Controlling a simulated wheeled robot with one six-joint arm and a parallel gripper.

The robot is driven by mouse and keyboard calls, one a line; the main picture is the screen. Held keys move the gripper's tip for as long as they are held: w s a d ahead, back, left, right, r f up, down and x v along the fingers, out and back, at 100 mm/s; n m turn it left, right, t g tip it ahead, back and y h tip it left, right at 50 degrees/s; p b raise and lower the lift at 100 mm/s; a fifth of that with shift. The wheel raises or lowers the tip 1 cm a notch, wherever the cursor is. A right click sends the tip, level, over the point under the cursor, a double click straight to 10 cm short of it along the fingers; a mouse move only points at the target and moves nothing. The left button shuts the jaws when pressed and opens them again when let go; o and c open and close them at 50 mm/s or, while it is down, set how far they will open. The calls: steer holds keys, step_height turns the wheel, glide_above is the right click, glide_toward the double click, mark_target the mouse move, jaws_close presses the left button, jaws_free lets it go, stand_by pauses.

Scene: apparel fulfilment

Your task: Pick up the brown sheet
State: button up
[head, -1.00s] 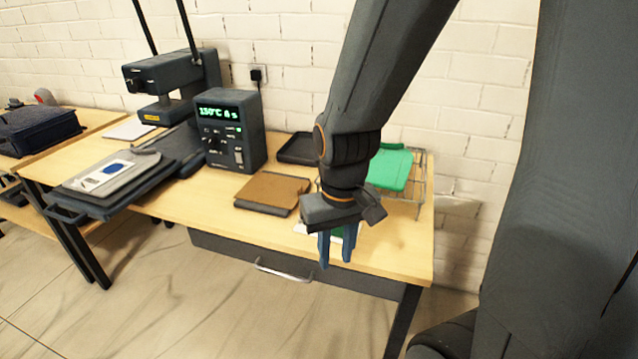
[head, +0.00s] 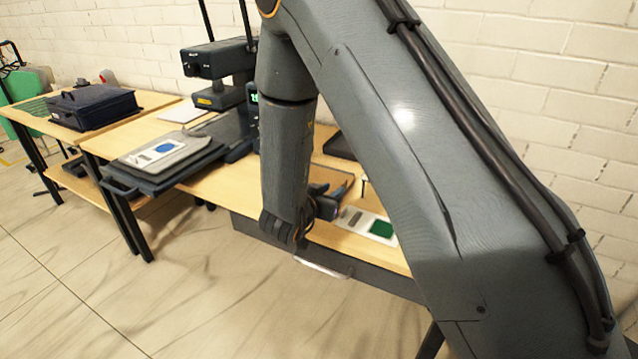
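The brown sheet (head: 330,173) is almost wholly hidden behind my arm in the head view. Only a brown patch shows just right of my forearm, on the wooden table. My gripper (head: 336,200) is at that spot, over or beside the sheet, partly covered by my own wrist. Its fingertips do not show clearly, so I cannot tell whether it is open or touches the sheet.
A card with a green patch (head: 367,224) lies near the table's front edge, right of my gripper. A dark tray (head: 340,146) is behind. The heat press (head: 218,62) stands left, with a grey garment piece (head: 165,150) on its platen. A dark case (head: 92,106) sits farther left.

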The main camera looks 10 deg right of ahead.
mark_target(344, 182)
steer(key=shift+d, duration=0.15)
steer(key=shift+x, duration=0.9)
steer(key=p+x, duration=0.1)
steer(key=x, duration=0.1)
steer(key=p+x, duration=0.1)
steer(key=x, duration=0.2)
steer(key=shift+w+d+r, duration=0.1)
steer(key=shift+w+d, duration=0.15)
steer(key=shift+w, duration=0.05)
jaws_close()
